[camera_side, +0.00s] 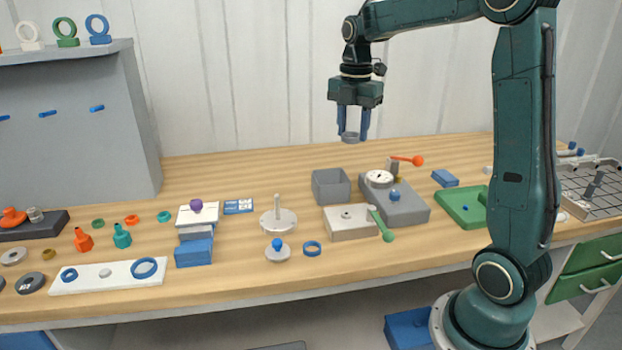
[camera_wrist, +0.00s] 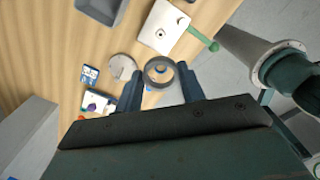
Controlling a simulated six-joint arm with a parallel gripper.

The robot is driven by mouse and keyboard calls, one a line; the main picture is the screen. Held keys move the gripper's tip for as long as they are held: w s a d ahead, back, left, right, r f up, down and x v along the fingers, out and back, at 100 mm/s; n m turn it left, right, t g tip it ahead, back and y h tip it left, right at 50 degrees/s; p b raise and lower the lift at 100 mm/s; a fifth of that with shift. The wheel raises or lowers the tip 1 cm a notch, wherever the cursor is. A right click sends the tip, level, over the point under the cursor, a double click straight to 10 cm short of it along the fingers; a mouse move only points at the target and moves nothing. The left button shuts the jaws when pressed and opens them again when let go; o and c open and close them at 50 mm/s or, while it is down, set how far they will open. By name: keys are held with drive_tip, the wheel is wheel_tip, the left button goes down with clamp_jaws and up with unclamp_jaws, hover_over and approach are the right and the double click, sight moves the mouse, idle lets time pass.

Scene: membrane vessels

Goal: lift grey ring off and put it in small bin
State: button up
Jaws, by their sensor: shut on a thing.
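My gripper (camera_side: 352,128) is raised well above the bench at the back, its blue fingers pointing down. It is shut on the grey ring (camera_side: 350,137), which hangs between the fingertips. In the wrist view the grey ring (camera_wrist: 159,71) sits between my gripper's two fingers (camera_wrist: 161,84), with its opening toward the camera. The small grey open bin (camera_side: 331,186) stands on the bench below and slightly left of the ring; its inside looks empty from the side. Part of the bin (camera_wrist: 102,8) also shows at the top of the wrist view.
Right of the bin is a grey block with a dial (camera_side: 400,207). In front is a pale plate with a green-handled lever (camera_side: 381,224). A white disc with an upright post (camera_side: 278,217) stands left of the bin. The bench behind the bin is clear.

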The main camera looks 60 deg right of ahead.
drive_tip(key=shift+r, duration=1.05)
hover_over(332, 171)
drive_tip(key=s+a, duration=0.2)
drive_tip(key=a, duration=0.2)
wheel_tip(332, 171, down, 6)
wheel_tip(332, 171, down, 16)
drive_tip(key=shift+d+r, duration=0.1)
drive_tip(key=shift+f, duration=2.2)
drive_tip(key=shift+f, duration=0.15)
